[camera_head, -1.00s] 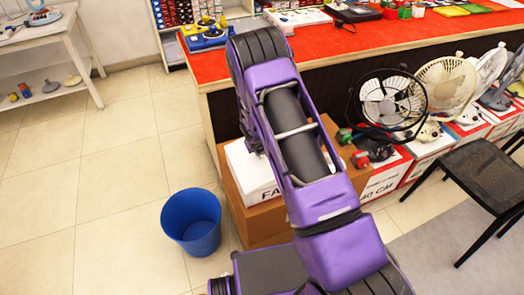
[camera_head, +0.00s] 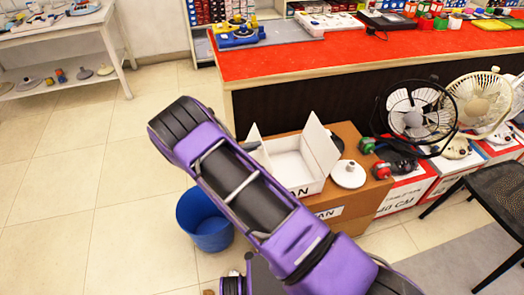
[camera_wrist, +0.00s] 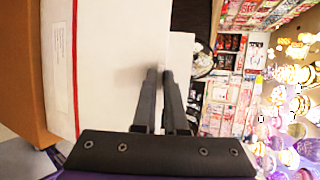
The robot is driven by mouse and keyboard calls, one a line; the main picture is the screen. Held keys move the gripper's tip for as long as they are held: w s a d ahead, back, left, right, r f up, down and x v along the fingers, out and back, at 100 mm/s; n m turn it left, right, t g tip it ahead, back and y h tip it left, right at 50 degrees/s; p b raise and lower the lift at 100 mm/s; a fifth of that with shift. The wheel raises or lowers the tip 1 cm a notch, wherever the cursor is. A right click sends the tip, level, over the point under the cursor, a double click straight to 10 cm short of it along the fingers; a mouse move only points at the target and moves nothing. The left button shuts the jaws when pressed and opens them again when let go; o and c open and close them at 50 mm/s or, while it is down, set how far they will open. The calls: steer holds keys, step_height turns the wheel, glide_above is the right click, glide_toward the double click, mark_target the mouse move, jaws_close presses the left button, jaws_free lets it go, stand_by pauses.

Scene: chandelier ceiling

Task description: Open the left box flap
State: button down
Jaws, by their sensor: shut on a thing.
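A white box (camera_head: 291,170) sits on a larger brown carton in the head view, its inside showing between two raised flaps. The left flap (camera_head: 257,143) stands up, slightly tilted, with my arm hiding part of it and the box's left side. The right flap (camera_head: 320,146) also stands up and leans outward. In the wrist view, my gripper (camera_wrist: 162,72) has its two black fingers close together, shut on the white left flap (camera_wrist: 181,62). A broad white face of the box (camera_wrist: 110,70) fills the left of that view.
The brown carton (camera_head: 362,190) bears the white box and a small white round object (camera_head: 348,174). A blue bin (camera_head: 206,222) stands close to my arm. A red-topped counter (camera_head: 330,56) stands behind, fans (camera_head: 418,113) at right. Tiled floor at left is clear.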

steer(key=s+a+f+b, duration=0.1)
steer(key=a+f+b, duration=0.1)
steer(key=a+b, duration=0.2)
steer(key=shift+s+a, duration=0.4)
steer(key=shift+a, duration=1)
steer(key=shift+f, duration=0.15)
steer(key=shift+d+h, duration=0.1)
steer(key=shift+h, duration=0.2)
steer(key=c, duration=1)
jaws_free()
steer(key=shift+w+f, duration=0.1)
steer(key=shift+f, duration=0.05)
steer(key=shift+o, duration=0.2)
steer(key=v, duration=1.7)
steer(key=shift+r+p, duration=0.35)
steer(key=shift+r, duration=0.15)
